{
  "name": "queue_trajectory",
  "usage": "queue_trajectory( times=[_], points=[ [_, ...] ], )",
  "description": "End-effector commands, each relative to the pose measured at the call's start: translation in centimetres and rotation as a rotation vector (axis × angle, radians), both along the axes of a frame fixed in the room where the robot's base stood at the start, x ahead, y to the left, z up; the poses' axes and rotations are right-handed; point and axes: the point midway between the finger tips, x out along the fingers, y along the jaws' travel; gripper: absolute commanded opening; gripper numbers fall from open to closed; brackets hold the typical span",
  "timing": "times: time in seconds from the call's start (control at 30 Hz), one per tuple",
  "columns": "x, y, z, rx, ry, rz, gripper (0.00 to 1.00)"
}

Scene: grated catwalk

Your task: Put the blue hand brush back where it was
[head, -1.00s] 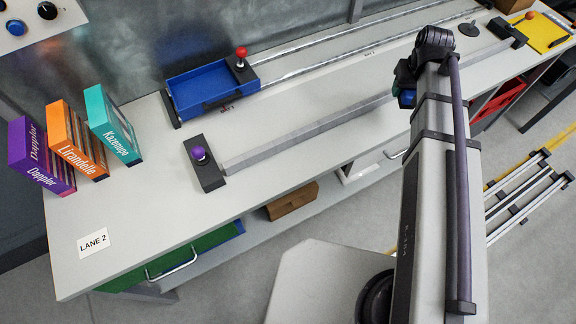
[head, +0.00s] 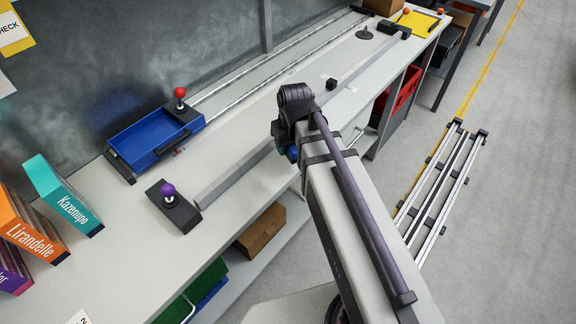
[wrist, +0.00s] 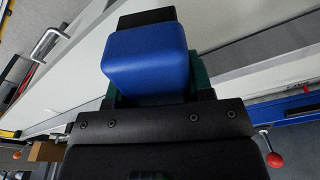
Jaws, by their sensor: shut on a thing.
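The blue hand brush (wrist: 148,62) is held in my gripper (wrist: 153,80). In the wrist view its blue block fills the space between the green-edged fingers, with a dark part at its far end. In the head view only a small blue bit of it (head: 292,153) shows at the end of my arm, over the front part of the bench (head: 125,240). Most of the gripper and brush is hidden there behind my arm. I cannot tell which spot the brush came from.
A blue tray (head: 118,143) with a red-knobbed slide stands at the back left by the rails. A purple-knobbed block (head: 183,215) ends a grey bar along the bench. Books (head: 62,200) stand at left. A small black cube (head: 331,84) and a yellow sheet (head: 418,21) lie farther right.

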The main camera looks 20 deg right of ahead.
Motion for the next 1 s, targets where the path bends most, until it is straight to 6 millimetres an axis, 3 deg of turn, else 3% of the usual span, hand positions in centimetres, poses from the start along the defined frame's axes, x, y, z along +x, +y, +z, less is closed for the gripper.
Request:
queue_trajectory(
  times=[0.03, 0.17, 0.33, 0.7, 0.73, 1.0],
  points=[
    [0.0, 0.0, -1.0, 0.0, 0.0, 0.0, 0.18],
    [0.0, 0.0, -1.3, 0.0, 0.0, 0.0, 0.18],
    [0.0, 0.0, -4.7, 0.0, 0.0, 0.0, 0.18],
    [0.0, 0.0, -4.7, 0.0, 0.0, 0.0, 0.18],
    [0.0, 0.0, -4.5, 0.0, 0.0, 0.0, 0.49],
    [0.0, 0.0, -4.5, 0.0, 0.0, 0.0, 0.73]
  ],
)
